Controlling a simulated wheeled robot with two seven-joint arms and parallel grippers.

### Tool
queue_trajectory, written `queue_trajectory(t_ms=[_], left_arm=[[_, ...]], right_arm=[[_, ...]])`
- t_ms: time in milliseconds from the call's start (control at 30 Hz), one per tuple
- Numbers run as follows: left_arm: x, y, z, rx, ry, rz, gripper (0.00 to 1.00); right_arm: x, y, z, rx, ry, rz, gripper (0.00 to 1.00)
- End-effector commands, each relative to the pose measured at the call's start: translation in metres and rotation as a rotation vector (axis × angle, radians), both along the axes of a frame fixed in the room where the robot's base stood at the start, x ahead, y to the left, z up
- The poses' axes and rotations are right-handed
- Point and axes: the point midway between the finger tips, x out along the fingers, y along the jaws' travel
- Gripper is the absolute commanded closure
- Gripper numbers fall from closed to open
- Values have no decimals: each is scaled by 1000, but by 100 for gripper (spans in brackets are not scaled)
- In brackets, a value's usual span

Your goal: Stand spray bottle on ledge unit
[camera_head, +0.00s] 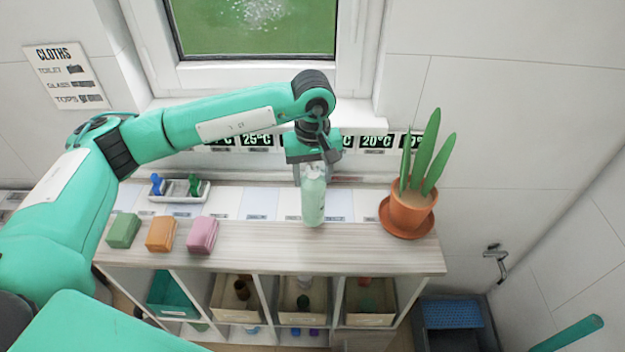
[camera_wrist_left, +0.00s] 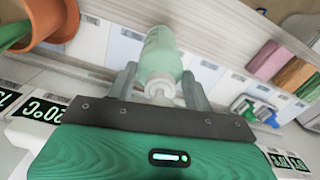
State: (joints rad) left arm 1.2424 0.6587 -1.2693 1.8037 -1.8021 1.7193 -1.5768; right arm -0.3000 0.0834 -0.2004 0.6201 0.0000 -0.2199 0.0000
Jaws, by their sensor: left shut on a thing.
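The pale green spray bottle (camera_head: 314,200) is upright over the middle of the ledge unit (camera_head: 270,247), a shelf unit with a light wood-grain top. I cannot tell whether its base touches the top. My left gripper (camera_head: 313,172) comes down from above and is shut on the bottle near its white neck. In the left wrist view the bottle (camera_wrist_left: 161,52) lies between the two fingers of the gripper (camera_wrist_left: 160,82). My right gripper is not in view.
Green (camera_head: 123,231), orange (camera_head: 160,234) and pink (camera_head: 202,235) blocks sit on the top's left part. A white tray (camera_head: 177,197) with blue and green clips stands behind them. A potted plant (camera_head: 410,212) stands at the right end. Bins fill the compartments below.

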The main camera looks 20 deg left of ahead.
Motion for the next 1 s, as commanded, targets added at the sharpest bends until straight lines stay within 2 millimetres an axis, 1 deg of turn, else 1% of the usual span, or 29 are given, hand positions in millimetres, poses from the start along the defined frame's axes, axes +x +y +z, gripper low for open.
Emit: queue_trajectory(t_ms=[100, 200, 467, 600, 633, 667, 700, 733, 1000], left_arm=[[-1, 0, -16, 0, 4, 2, 100], [0, 0, -29, 0, 1, 1, 100], [0, 0, -32, 0, -1, 0, 100], [0, 0, -36, 0, -1, 0, 100], [0, 0, -35, 1, 0, 0, 45], [0, 0, -35, 1, 0, 0, 39], [0, 0, -35, 1, 0, 0, 31], [0, 0, -35, 1, 0, 0, 27], [0, 0, -34, 1, 0, 1, 27]], right_arm=[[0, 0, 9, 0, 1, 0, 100], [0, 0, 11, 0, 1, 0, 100], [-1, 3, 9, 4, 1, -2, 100], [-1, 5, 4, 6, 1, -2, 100], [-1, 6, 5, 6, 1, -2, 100], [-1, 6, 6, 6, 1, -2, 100], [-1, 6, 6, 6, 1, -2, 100], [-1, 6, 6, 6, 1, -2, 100], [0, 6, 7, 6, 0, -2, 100]])
